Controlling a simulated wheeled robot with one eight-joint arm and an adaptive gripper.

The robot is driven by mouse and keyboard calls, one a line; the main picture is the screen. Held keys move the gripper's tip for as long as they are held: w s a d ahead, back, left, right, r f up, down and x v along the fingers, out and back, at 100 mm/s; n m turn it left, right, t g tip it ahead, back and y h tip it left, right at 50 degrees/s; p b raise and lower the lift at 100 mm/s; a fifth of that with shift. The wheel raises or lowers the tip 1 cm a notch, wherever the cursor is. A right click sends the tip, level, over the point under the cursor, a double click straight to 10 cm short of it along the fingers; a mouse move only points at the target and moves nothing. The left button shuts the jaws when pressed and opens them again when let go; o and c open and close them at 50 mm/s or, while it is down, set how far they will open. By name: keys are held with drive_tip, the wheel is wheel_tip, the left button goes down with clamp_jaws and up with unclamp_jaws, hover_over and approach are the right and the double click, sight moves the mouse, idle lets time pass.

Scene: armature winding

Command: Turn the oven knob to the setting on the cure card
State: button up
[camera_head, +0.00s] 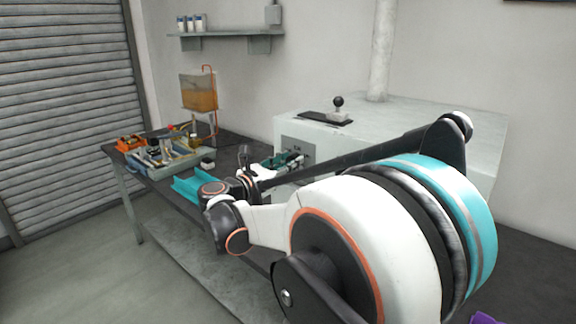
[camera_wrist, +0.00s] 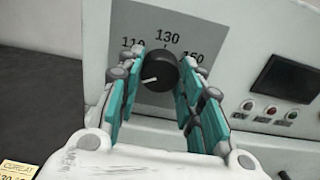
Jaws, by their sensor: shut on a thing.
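The black round oven knob (camera_wrist: 161,72) sits on a grey dial plate (camera_wrist: 128,22) marked 110, 130 and 150. The knob's white pointer line points to the lower left, away from the 130 mark at the top. My gripper (camera_wrist: 158,84) has its teal fingers on both sides of the knob and is shut on it. In the head view my gripper (camera_head: 284,161) is at the oven's front, where it hides the knob. The yellow cure card (camera_wrist: 17,171) shows at the lower left of the wrist view; its number is cut off and unclear.
The pale oven (camera_head: 450,125) stands on the dark bench (camera_head: 228,158). Its dark display (camera_wrist: 287,80) and small buttons (camera_wrist: 270,110) are right of the knob. A blue-grey tray (camera_head: 178,163) of parts and a teal holder (camera_head: 188,190) lie left of the arm.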

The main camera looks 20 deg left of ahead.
drive_tip(key=shift+m, duration=0.3)
drive_tip(key=m+p, duration=0.4)
drive_tip(key=m, duration=1.9)
drive_tip(key=shift+m, duration=0.3)
idle(0.4)
drive_tip(key=o, duration=1.1)
